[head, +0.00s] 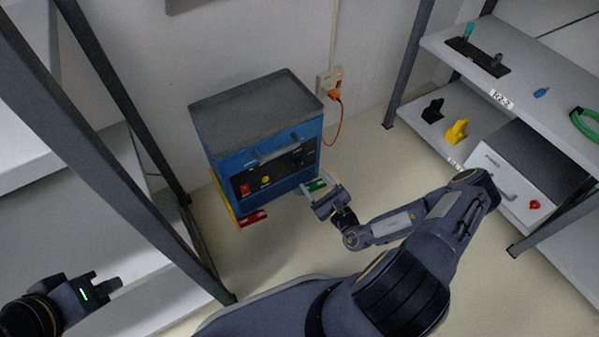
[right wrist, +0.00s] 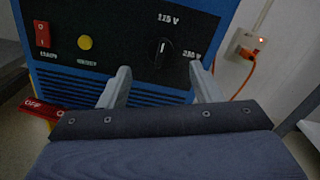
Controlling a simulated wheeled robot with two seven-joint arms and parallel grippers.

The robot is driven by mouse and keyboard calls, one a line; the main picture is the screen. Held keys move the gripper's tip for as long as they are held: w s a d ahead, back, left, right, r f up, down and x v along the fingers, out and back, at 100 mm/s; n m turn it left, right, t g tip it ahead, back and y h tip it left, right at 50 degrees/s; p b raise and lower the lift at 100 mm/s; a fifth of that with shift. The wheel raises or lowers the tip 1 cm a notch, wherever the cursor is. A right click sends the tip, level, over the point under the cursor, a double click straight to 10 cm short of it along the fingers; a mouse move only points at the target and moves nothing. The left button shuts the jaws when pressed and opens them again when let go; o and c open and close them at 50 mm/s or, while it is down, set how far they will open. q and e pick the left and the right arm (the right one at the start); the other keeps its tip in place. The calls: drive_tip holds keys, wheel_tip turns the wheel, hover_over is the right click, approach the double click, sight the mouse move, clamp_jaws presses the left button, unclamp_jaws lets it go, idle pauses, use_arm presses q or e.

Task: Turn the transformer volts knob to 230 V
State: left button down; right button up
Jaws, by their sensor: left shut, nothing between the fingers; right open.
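The blue transformer (head: 262,160) with a grey top stands on the floor against the wall. In the right wrist view its black panel carries the volts knob (right wrist: 160,53), a dark round knob with a white mark. The mark points up, towards the 115 V label; the 230 V label is to the knob's right. My right gripper (head: 318,184) is open and empty in front of the transformer's lower right. In the right wrist view its fingers (right wrist: 160,80) are spread below the knob, apart from it. My left gripper (head: 112,285) is shut and empty, far left.
A red switch (right wrist: 42,34) and a yellow button (right wrist: 85,42) sit left of the knob. An orange cable (head: 337,130) runs from a wall socket (head: 329,82). Shelving with items (head: 510,75) stands right; a dark-framed rack (head: 130,165) stands left.

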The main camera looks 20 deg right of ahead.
sight(302, 165)
drive_tip(key=w+b, duration=0.1)
drive_tip(key=w, duration=0.3)
drive_tip(key=w+b, duration=0.1)
drive_tip(key=w, duration=0.1)
drive_tip(key=shift+w+a+f+b, duration=0.2)
drive_tip(key=shift+a+f+b, duration=0.1)
drive_tip(key=shift+a+f, duration=0.1)
drive_tip(key=shift+w+a+r, duration=0.1)
drive_tip(key=shift+w+r, duration=0.05)
drive_tip(key=shift+w, duration=0.45)
drive_tip(key=c, duration=1)
